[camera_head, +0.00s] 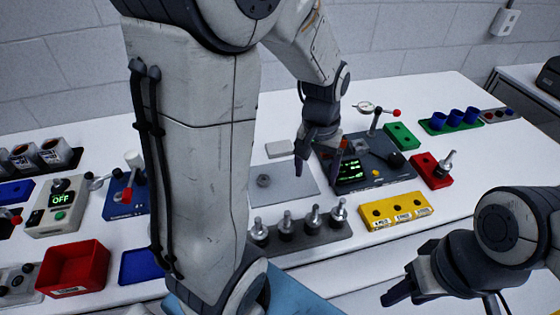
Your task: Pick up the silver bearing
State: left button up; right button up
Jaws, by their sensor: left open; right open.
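A small round grey metal piece (264,181), which looks like the silver bearing, lies on a flat grey plate (290,187) in the middle of the table. My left gripper (318,168) points down to the right of it, over the plate's right edge and next to a dark device. Its two fingers are apart with nothing seen between them. My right gripper (402,290) is low at the right, off the table's front edge, open and empty. My large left arm link covers the table left of the plate.
A grey rack (300,236) of upright metal pins is in front. A yellow block (396,211) and red block (430,172) lie right; a red bin (74,268) stands left.

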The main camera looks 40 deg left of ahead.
pick_arm(q)
jog(key=w+a+f+n+p, duration=0.15)
jog(key=a+n, duration=0.35)
jog(key=a, duration=1)
send_over(263, 175)
jog(key=shift+n, duration=0.4)
jog(key=f, duration=0.5)
jog(key=shift+s+d+f, duration=0.25)
jog(key=shift+s+d, duration=0.15)
jog(key=f, duration=0.2)
jog(key=f+p, duration=0.1)
jog(key=f, duration=0.1)
jog(key=shift+s+f, duration=0.2)
jog(key=shift+f, duration=0.6)
jog(key=shift+c, duration=0.3)
grip_shut()
jog(key=shift+w+r, duration=0.1)
